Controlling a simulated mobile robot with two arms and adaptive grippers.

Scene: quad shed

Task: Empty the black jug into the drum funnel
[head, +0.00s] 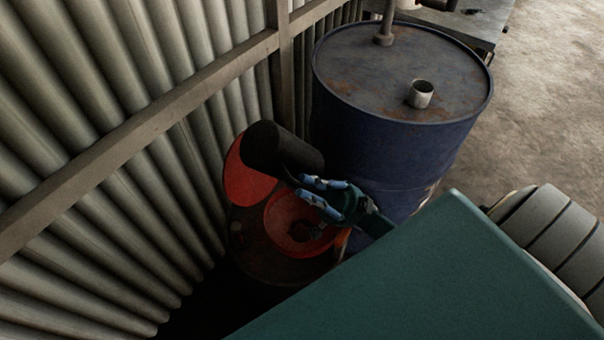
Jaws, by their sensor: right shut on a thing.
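The black jug (278,149) is held up, tipped on its side, above the red drum funnel (283,215). My right gripper (318,194) is shut on the jug at its lower right side, and its fingers hide part of the jug there. The funnel sits on top of a dark drum (258,258) beside the wall, with its round red lid (244,180) standing open at the back left. I cannot make out the jug's mouth or any liquid flowing. My left gripper is not in view.
A larger blue drum (385,150) with a rusty top, a short open pipe stub (420,94) and a taller pipe (385,25) stands close behind the funnel. A corrugated metal wall (110,110) with a beam closes off the left. Bare floor (555,90) shows at the upper right.

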